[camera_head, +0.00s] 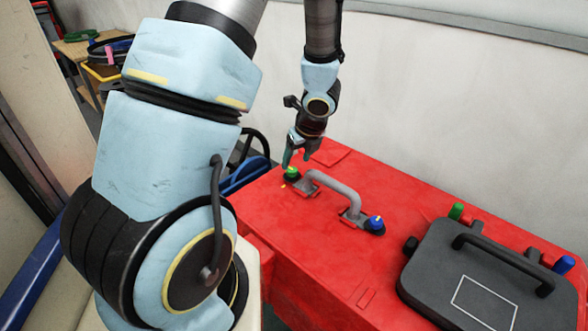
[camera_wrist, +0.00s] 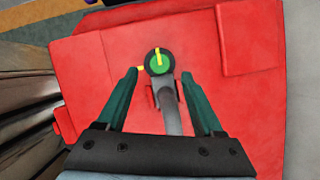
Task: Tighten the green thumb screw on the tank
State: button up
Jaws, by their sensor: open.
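The green thumb screw (camera_head: 292,172) sits on the red tank (camera_head: 310,235) at the left end of a grey handle (camera_head: 335,188). In the wrist view the green screw (camera_wrist: 159,61) has a yellow line across its top and a dark ring around it. A small yellow mark (camera_wrist: 147,90) lies on the tank near it. My gripper (camera_head: 297,160) is above the screw, pointing down. In the wrist view my gripper (camera_wrist: 165,72) is open, with one finger on each side of the screw and gaps between. Nothing is held.
A blue thumb screw (camera_head: 375,223) sits at the handle's other end. A dark grey lid with a black handle (camera_head: 490,285) lies at the right, with a green knob (camera_head: 456,211) and a blue knob (camera_head: 563,265) by it. A pale wall (camera_head: 440,110) stands behind the tank.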

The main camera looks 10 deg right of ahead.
aim_at(293, 169)
jog(key=b+x, duration=0.1)
jog(key=x, duration=0.3)
jog(key=shift+c, duration=0.2)
grip_shut()
dwell(0.4)
